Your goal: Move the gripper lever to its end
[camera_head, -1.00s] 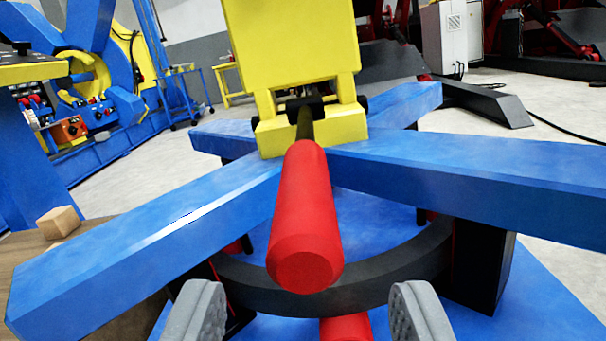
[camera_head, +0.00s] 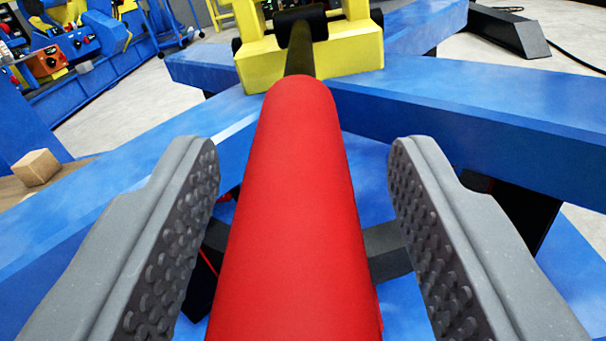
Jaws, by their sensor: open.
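The lever has a thick red handle (camera_head: 298,210) on a dark rod (camera_head: 299,52). The rod joins a yellow block (camera_head: 345,48) mounted on the blue crossed beams. The handle points toward me and its near end runs out of the bottom of the picture. My gripper (camera_head: 303,160) is open, with one grey studded finger on each side of the red handle. Gaps show between the handle and both fingers, so neither visibly touches it.
Blue beams (camera_head: 480,105) spread left and right below the handle. A dark curved ring (camera_head: 388,252) lies beneath. A small wooden block (camera_head: 37,167) sits on a wooden surface at left. Blue machinery (camera_head: 90,60) stands behind at left, with pale floor between.

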